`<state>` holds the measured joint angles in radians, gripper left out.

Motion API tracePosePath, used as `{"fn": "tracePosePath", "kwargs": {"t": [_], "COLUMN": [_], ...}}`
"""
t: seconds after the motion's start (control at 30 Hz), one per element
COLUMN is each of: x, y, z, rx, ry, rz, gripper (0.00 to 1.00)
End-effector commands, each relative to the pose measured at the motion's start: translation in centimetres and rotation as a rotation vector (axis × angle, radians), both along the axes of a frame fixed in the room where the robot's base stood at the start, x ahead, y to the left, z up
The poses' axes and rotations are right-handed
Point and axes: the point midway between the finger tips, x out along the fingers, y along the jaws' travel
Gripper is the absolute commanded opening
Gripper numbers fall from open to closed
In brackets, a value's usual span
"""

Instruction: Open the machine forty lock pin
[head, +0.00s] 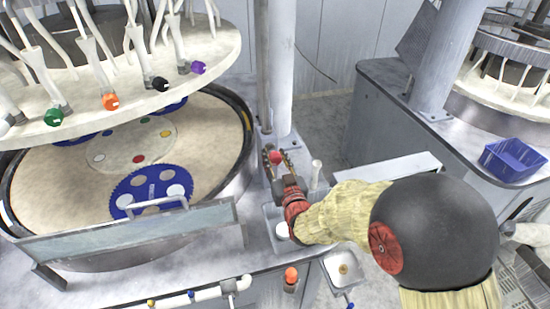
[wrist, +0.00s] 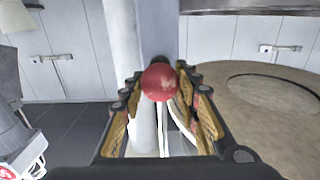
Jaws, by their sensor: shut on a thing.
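The lock pin shows as a red ball knob (head: 276,157) at the foot of the grey column, beside the large round platen. In the wrist view the red knob (wrist: 160,82) sits between the fingers, with its lower part and shaft hidden or unclear. My gripper (head: 279,163) reaches in from the right and is shut on the knob. In the wrist view the yellow-padded fingers of my gripper (wrist: 159,92) stand on both sides of it. I cannot tell how far the pin is raised.
The grey column (head: 282,75) rises just behind my gripper. The platen (head: 215,125) with blue carriers is to the left, under an upper disc (head: 130,98) with coloured knobs. A clear guard (head: 130,235) stands in front. A blue bin (head: 513,158) sits far right.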

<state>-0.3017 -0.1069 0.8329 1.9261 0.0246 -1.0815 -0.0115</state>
Motion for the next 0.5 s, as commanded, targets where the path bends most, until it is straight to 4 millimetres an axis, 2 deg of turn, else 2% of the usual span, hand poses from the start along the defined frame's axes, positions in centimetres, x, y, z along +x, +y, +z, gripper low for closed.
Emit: {"fn": "tracePosePath", "kwargs": {"t": [0.37,0.5], "x": [-0.02,-0.72], "y": [-0.01,-0.2], "z": [-0.02,-0.12], "rx": [0.0,0.0], "ry": [0.0,0.0], "rz": [0.0,0.0], "gripper": [0.0,0.0]}}
